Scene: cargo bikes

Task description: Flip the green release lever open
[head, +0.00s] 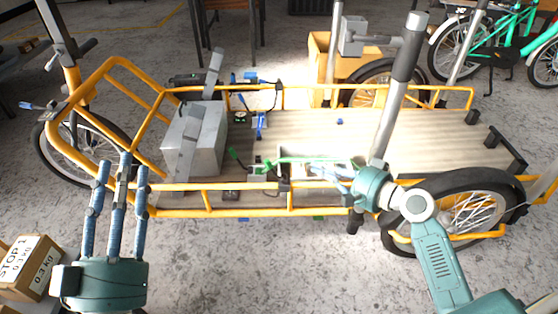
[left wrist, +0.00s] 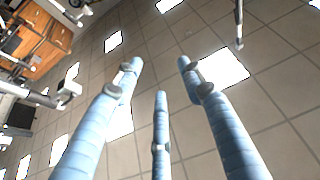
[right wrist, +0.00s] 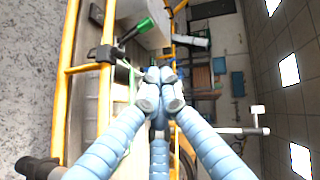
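My left gripper (head: 123,163) is open and empty, left of the bike's near rail.
The grey box (head: 208,140) stands on the wooden deck (head: 425,135). Blue-handled levers (head: 261,122) lie further back. The yellow near rail (head: 215,212) runs along the bike. A cardboard box (head: 30,267) is at lower left. Bare floor lies in front of the bike.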

